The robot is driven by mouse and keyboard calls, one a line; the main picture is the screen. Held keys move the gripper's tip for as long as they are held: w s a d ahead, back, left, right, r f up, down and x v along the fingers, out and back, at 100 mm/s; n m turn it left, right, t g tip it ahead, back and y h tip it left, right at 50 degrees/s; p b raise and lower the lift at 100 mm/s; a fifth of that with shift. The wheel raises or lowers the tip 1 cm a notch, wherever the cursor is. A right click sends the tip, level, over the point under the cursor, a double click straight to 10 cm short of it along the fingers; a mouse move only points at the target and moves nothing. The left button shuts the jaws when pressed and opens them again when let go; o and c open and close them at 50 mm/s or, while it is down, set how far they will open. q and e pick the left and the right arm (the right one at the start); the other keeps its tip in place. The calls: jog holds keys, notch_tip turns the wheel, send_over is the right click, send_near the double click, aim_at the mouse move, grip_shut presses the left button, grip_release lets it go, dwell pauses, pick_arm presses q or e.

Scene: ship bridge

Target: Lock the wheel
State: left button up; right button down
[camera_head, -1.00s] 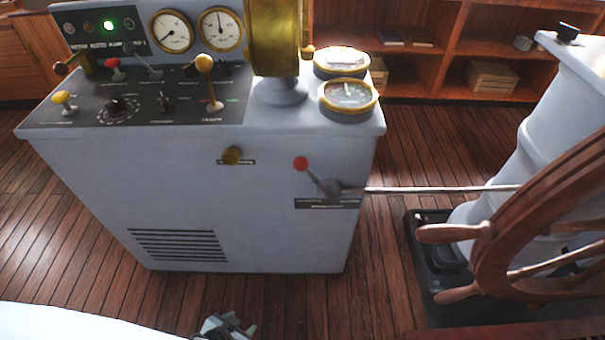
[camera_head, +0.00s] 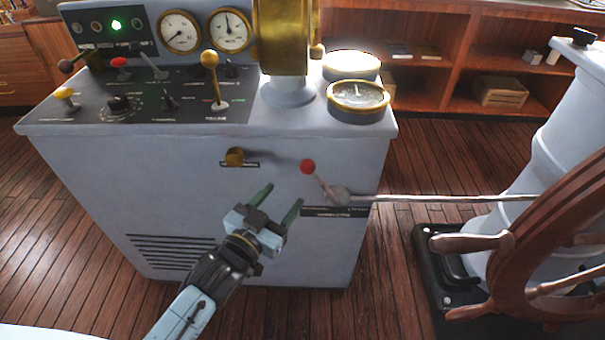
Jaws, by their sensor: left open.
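The wooden ship's wheel (camera_head: 504,255) stands at the right on a white pedestal (camera_head: 560,130). A lever with a red knob (camera_head: 308,167) sticks out of the front of the white console, tilted up and to the left from its grey pivot (camera_head: 340,197). A metal rod (camera_head: 440,198) runs from that pivot towards the wheel pedestal. A brass knob (camera_head: 235,157) sits on the console front left of the lever. My left gripper (camera_head: 278,197) is open and empty in front of the console, below and left of the red knob. My right gripper is not in view.
The white console (camera_head: 180,180) carries several small levers, gauges and a brass column (camera_head: 283,40) on top. Shelves (camera_head: 450,60) stand at the back. The wooden floor between console and wheel base is clear apart from the rod above it.

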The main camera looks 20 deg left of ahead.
aim_at(304, 172)
pick_arm(q)
jog(key=b+x, duration=0.1)
jog(key=x, duration=0.7)
jog(key=shift+w+f+b, duration=0.1)
jog(key=shift+w+b, duration=0.25)
jog(key=shift+w, duration=0.05)
jog(key=shift+w+d, duration=0.15)
jog(key=shift+w, duration=0.3)
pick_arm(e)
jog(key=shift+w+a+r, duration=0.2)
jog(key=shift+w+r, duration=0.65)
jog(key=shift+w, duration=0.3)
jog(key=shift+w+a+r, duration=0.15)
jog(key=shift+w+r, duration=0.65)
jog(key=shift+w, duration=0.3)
pick_arm(q)
grip_shut()
